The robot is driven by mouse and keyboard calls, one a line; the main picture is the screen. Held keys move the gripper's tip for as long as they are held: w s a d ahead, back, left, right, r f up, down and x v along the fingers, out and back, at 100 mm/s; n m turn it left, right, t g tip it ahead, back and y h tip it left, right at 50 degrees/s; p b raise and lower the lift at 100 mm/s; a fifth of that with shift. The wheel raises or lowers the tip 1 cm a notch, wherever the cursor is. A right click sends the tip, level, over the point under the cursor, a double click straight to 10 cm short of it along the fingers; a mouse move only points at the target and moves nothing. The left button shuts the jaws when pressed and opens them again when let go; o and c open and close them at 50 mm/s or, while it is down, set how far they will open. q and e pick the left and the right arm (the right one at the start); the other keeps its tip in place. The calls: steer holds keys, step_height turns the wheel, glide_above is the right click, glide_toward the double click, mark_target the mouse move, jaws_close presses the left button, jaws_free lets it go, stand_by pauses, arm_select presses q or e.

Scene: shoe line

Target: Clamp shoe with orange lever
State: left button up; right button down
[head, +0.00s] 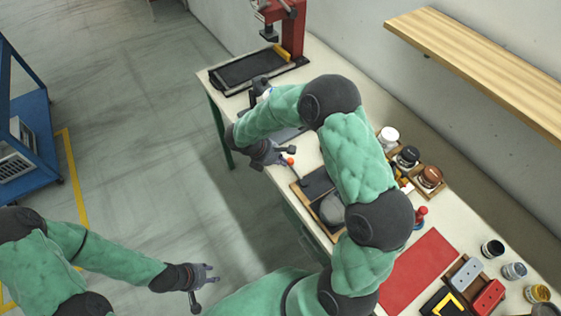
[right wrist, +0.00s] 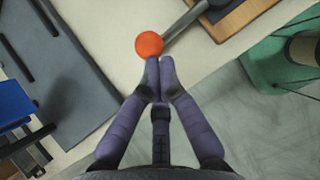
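The lever's orange ball knob (head: 291,161) is beside the front edge of the bench. It also shows in the right wrist view (right wrist: 149,44), on a grey rod (right wrist: 185,20) that runs up to a wood-edged board (right wrist: 232,14). My right gripper (right wrist: 160,72) has its fingertips together just short of the knob, with nothing seen between them. A grey rounded thing (head: 333,208), perhaps the shoe, sits on the board next to a dark pad (head: 316,183). My right arm partly hides it. My left gripper (head: 207,287) is open and empty over the floor.
A red press (head: 292,30) and a dark tray (head: 245,68) stand at the bench's far end. Several jars and a red mat (head: 418,272) are on the bench to the right. A wooden shelf (head: 480,65) hangs on the wall. The floor on the left is open beside a blue rack (head: 30,130).

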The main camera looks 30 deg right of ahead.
steer(key=shift+w+d+m+g, duration=0.2)
steer(key=shift+d+m+g, duration=0.1)
steer(key=shift+d+m, duration=0.25)
steer(key=d+m+g, duration=0.1)
steer(key=d+m, duration=0.1)
steer(key=m, duration=0.1)
steer(key=shift+w+d+g+y+p, duration=0.2)
steer(key=shift+w+g+y+p, duration=0.1)
steer(key=shift+g+y, duration=0.1)
steer(key=d+m, duration=0.1)
steer(key=m, duration=0.1)
steer(key=d+m+g+y, duration=0.1)
steer(key=d+m, duration=0.1)
steer(key=shift+s+g+p, duration=0.15)
steer(key=shift+g+p, duration=0.15)
steer(key=d+m, duration=0.1)
steer(key=d+m+g+y, duration=0.1)
steer(key=shift+s+m+y, duration=0.3)
steer(key=shift+s+m, duration=0.05)
steer(key=shift+s+d+m+y+p, duration=0.4)
steer(key=shift+d+m, duration=0.25)
steer(key=shift+m, duration=0.15)
steer(key=shift+s+d+m+g+y+p, duration=0.2)
steer(key=shift+s+d+m+y, duration=0.35)
steer(key=shift+m, duration=0.35)
steer(key=shift+s+d+m+g+y+p, duration=0.1)
steer(key=shift+s+d+m+g+y, duration=0.1)
steer(key=shift+s+d+m+y, duration=0.5)
steer(key=shift+w+a, duration=0.2)
steer(key=shift+h, duration=0.25)
